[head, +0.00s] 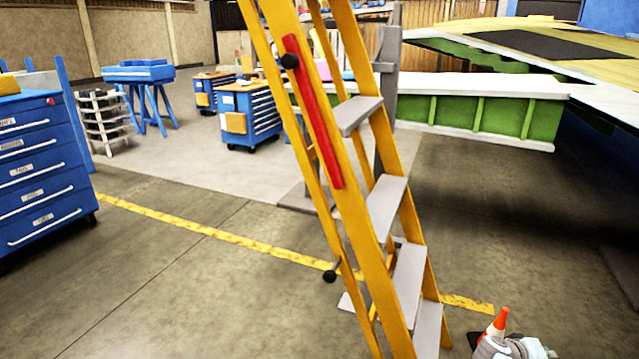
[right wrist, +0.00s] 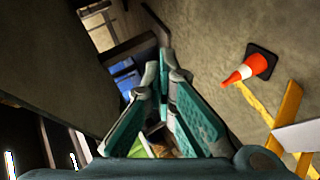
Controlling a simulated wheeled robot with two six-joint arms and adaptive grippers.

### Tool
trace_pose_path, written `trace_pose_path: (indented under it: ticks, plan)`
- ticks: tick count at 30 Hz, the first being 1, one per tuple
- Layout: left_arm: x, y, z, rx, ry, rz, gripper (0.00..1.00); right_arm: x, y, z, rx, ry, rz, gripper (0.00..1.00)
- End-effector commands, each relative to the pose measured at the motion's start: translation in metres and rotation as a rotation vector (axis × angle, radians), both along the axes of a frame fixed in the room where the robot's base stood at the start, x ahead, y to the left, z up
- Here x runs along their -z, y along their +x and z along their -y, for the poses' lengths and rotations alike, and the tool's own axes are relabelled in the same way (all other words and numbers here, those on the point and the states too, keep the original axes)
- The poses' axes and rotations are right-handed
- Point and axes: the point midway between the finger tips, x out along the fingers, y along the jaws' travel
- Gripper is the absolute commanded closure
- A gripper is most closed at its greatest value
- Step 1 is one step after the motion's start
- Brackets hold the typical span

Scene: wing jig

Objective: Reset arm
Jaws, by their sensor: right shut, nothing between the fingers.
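My right gripper (right wrist: 160,72) shows in the right wrist view, its teal-padded fingers brought together with nothing held between them. It hangs in free air above the concrete floor, apart from the orange-and-white cone (right wrist: 247,68) to its right. In the head view, a pale grey part of my own arm shows at the bottom right edge, just below the same cone (head: 497,325). My left gripper is in neither view.
A yellow stepladder (head: 372,225) with grey treads stands close in front. A blue drawer cabinet (head: 40,170) is at the left, and blue tool carts (head: 252,115) are farther back. A green-and-white wing structure (head: 480,112) is at the right. Floor between cabinet and ladder is clear.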

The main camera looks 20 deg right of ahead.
Motion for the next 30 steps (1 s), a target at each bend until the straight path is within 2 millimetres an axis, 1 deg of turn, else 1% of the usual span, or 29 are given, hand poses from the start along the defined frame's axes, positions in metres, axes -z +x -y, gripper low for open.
trace_pose_path:
  ticks: [1,2,3,5,6,8,9,10,11,12,14,15,17,18,20,21,23,24,25,27,30]
  plan:
    - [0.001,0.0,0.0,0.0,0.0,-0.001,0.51,0.052,-0.028,-0.009,-0.095,0.106,-0.092,1.0]
    - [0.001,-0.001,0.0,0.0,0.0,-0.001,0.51,0.078,-0.044,-0.015,-0.156,0.169,-0.132,1.0]
    - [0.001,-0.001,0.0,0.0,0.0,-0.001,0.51,0.11,-0.067,-0.023,-0.231,0.249,-0.177,1.0]
    - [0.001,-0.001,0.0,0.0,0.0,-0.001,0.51,0.149,-0.105,-0.038,-0.334,0.356,-0.226,1.0]
    - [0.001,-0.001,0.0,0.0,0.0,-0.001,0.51,0.17,-0.132,-0.047,-0.399,0.417,-0.247,1.0]
    - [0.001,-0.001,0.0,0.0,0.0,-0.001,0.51,0.194,-0.177,-0.061,-0.486,0.495,-0.266,1.0]
    - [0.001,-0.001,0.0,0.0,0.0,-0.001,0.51,0.204,-0.209,-0.069,-0.542,0.534,-0.271,1.0]
    - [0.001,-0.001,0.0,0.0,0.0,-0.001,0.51,0.21,-0.227,-0.078,-0.575,0.558,-0.266,1.0]
    - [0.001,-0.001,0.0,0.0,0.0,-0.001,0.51,0.227,-0.22,-0.107,-0.569,0.598,-0.235,1.0]
    - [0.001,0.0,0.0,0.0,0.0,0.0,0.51,0.243,-0.222,-0.137,-0.561,0.644,-0.216,1.0]
    - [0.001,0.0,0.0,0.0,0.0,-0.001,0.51,0.264,-0.228,-0.18,-0.55,0.709,-0.194,1.0]
    - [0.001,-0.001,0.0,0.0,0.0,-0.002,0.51,0.276,-0.233,-0.21,-0.542,0.752,-0.178,1.0]
    - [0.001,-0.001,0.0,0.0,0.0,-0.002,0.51,0.291,-0.237,-0.254,-0.531,0.816,-0.154,1.0]
    - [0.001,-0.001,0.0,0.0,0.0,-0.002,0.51,0.3,-0.24,-0.284,-0.523,0.857,-0.137,1.0]
    - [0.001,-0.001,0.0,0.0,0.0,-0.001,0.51,0.31,-0.243,-0.329,-0.512,0.918,-0.112,1.0]
    - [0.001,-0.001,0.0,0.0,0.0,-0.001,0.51,0.315,-0.244,-0.358,-0.504,0.958,-0.097,1.0]
    - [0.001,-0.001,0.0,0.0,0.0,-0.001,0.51,0.321,-0.246,-0.404,-0.492,1.017,-0.073,1.0]
    - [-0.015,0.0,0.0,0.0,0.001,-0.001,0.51,0.306,-0.247,-0.419,-0.487,1.037,-0.065,1.0]
    - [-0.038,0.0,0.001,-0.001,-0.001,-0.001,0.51,0.283,-0.247,-0.415,-0.487,1.031,-0.068,1.0]
    - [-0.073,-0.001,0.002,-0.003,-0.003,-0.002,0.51,0.248,-0.248,-0.415,-0.485,1.032,-0.068,1.0]
    - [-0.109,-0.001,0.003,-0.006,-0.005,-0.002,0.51,0.212,-0.249,-0.417,-0.481,1.036,-0.067,1.0]
